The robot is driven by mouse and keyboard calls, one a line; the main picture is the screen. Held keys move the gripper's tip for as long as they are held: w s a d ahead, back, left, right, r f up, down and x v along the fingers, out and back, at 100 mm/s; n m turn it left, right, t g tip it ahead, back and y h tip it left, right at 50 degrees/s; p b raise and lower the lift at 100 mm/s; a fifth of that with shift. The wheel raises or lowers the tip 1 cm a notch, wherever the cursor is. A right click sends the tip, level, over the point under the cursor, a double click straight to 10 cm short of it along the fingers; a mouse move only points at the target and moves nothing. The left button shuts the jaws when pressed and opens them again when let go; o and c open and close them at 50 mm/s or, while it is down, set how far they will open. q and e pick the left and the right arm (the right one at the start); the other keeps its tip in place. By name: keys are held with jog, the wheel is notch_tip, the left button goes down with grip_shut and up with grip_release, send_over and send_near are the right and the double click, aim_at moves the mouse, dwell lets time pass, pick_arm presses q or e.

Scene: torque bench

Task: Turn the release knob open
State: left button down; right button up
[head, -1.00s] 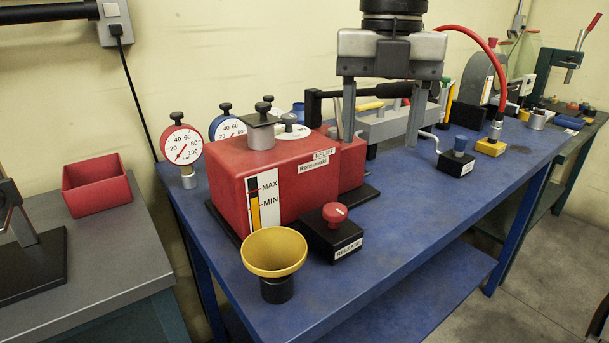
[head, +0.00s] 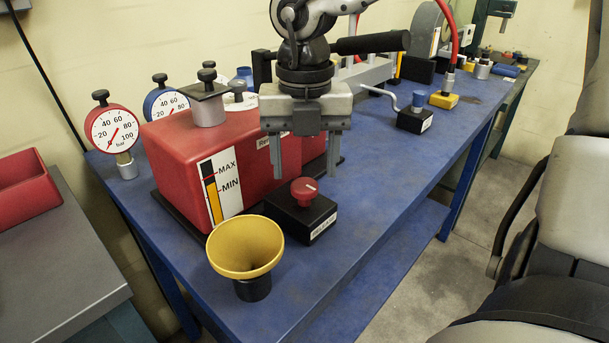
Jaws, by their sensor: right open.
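The release knob (head: 304,191) is a small red round knob with a pale mark on top. It sits on a black block (head: 299,216) with a white label on its front, on the blue bench. My right gripper (head: 306,172) points down with its two grey fingers spread, just above and behind the knob in the picture. Nothing is between the fingers, and they do not appear to touch the knob. My left gripper is not in view.
A yellow funnel (head: 245,247) stands left of the knob block. A red tank (head: 180,150) with a level strip stands behind, beside pressure gauges (head: 112,130). A blue knob block (head: 415,118) and a crank are further right.

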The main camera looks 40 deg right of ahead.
aim_at(305, 184)
notch_tip(305, 184, down, 2)
jog(key=shift+f, duration=0.15)
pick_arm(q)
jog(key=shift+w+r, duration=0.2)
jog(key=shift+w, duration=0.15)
pick_arm(e)
jog(key=shift+f, duration=0.35)
jog(key=shift+c, duration=0.3)
jog(key=c, duration=0.9)
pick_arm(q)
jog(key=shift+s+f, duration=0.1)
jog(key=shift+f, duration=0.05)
